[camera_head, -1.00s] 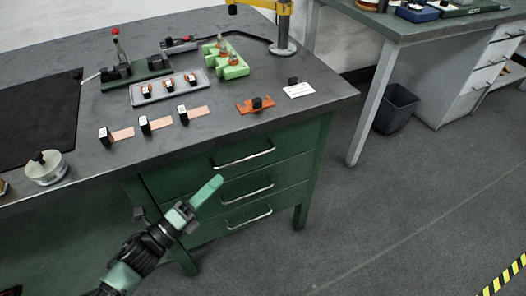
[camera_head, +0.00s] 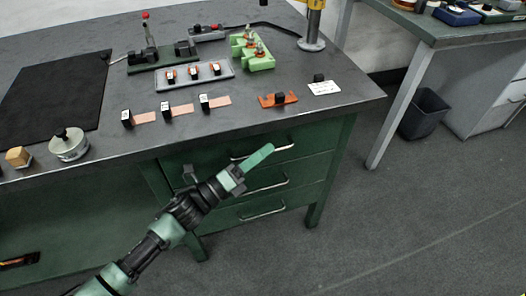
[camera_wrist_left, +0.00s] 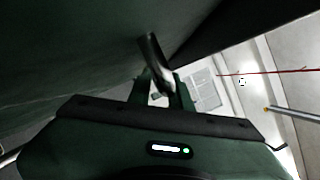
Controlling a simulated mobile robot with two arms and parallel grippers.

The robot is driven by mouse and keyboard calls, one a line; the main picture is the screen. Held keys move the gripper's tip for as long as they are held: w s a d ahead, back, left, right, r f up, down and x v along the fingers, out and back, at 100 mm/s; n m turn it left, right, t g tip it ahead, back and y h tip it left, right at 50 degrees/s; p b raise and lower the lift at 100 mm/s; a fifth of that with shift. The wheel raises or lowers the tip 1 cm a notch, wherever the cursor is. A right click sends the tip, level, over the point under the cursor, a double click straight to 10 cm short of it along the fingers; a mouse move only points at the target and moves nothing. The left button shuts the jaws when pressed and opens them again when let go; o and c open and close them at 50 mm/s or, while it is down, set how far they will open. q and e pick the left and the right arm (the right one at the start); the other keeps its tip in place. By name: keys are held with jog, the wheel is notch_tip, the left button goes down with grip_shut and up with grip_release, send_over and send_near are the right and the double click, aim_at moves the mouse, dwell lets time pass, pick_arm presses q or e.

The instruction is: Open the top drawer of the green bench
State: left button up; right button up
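The green bench (camera_head: 75,222) has a stack of three drawers on its right side. The top drawer (camera_head: 318,137) looks shut, its front flush with the others. Its silver bar handle (camera_head: 283,149) is partly covered by my left gripper (camera_head: 257,157), which is at the handle. In the left wrist view the handle (camera_wrist_left: 154,62) runs between the two fingers of the left gripper (camera_wrist_left: 161,93), which stand apart on either side of it. Whether they touch it I cannot tell. My right gripper is in neither view.
The bench top holds a grey tray (camera_head: 210,80), copper strips (camera_head: 183,109), a green block fixture (camera_head: 252,58) and an orange piece (camera_head: 268,100) near the front edge. A second table (camera_head: 450,30) and a black bin (camera_head: 422,114) stand right. Floor before the drawers is clear.

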pick_arm(q)
jog(key=shift+d, duration=0.1)
grip_shut()
dwell(1.4)
